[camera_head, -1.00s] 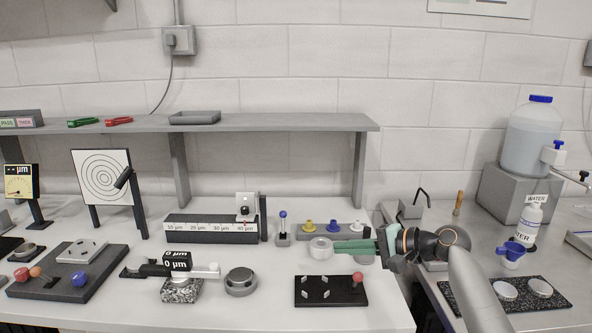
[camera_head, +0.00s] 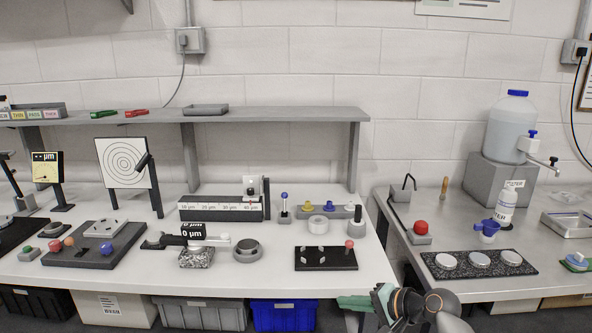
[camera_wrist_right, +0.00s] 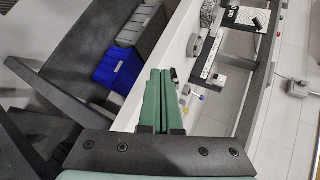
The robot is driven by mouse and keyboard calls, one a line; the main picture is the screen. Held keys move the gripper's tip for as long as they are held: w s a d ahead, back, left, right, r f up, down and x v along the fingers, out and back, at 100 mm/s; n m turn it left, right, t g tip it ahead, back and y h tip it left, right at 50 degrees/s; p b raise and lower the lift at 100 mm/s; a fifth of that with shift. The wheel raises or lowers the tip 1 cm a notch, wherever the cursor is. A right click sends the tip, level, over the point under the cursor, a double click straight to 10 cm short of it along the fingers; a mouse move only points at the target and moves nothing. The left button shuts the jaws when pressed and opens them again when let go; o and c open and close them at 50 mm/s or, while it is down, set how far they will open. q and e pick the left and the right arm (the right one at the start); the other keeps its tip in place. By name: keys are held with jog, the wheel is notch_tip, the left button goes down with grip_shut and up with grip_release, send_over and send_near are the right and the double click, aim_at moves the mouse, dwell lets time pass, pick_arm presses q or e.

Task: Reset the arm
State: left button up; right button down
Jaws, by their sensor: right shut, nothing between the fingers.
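My right gripper (camera_head: 352,301) is at the bottom of the head view, in front of the white table's front edge and low. Its green fingers point left. In the right wrist view its two green fingers (camera_wrist_right: 158,100) lie together, shut, with nothing between them. It is apart from every object on the table. My left gripper is in neither view.
The metal counter (camera_head: 400,228) stands to the right. A blue bin (camera_head: 285,314) sits beneath the table, near my gripper.

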jog(key=s+d+f+n+h, duration=0.3)
jog(key=s+f+n+h, duration=0.15)
jog(key=s+f, duration=1.25)
jog(key=s+d+f+n+h, duration=0.1)
jog(key=s+f+n, duration=0.1)
jog(key=s, duration=0.6)
jog(key=s+f+n+t+h, duration=0.1)
jog(key=s+f+n, duration=0.2)
jog(key=s, duration=0.6)
jog(key=shift+s+d+t, duration=0.15)
jog(key=shift+d+t, duration=0.15)
jog(key=shift+d, duration=0.1)
jog(key=shift+f+n+h, duration=0.1)
jog(key=shift+n+h, duration=0.15)
